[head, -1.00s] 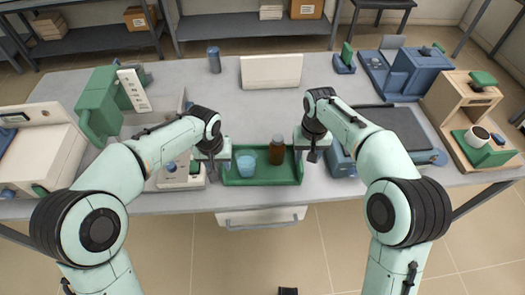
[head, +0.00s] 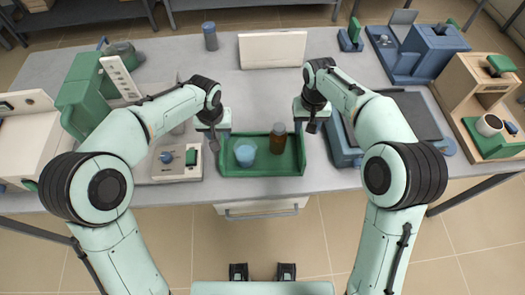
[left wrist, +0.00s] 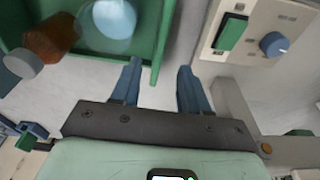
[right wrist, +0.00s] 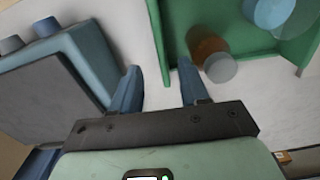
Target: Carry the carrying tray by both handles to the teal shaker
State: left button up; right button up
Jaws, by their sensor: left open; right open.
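The green carrying tray (head: 290,172) lies on the bench near its front edge, holding a light-blue beaker (head: 245,153) and a brown bottle (head: 278,138). My left gripper (head: 214,143) is open and empty at the tray's left end. In the left wrist view its fingers (left wrist: 157,88) stand apart, close to the tray wall. My right gripper (head: 312,126) is open and empty at the right end; in the right wrist view its fingers (right wrist: 158,88) straddle the line of the tray's end wall. I cannot make out the handles clearly. A blue-teal device with a dark flat top (head: 400,118), apparently the teal shaker, stands right of the tray.
A white control box (head: 175,165) with a green switch stands close left of the tray. A white panel (head: 272,50) and a grey cylinder (head: 210,36) stand behind. A wooden-sided machine (head: 480,95) with a cup is far right. The bench middle is clear.

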aim_at(222, 143)
pick_arm(q)
jog(key=f, duration=0.3)
jog(key=w+f, duration=0.1)
jog(key=f, duration=0.6)
jog(key=shift+w+f, duration=0.3)
jog(key=shift+f, duration=0.1)
pick_arm(e)
notch_tip(222, 143, down, 11)
jog(key=shift+r, duration=0.1)
pick_arm(q)
grip_shut()
pick_arm(e)
grip_shut()
pick_arm(q)
jog(key=shift+r, duration=0.1)
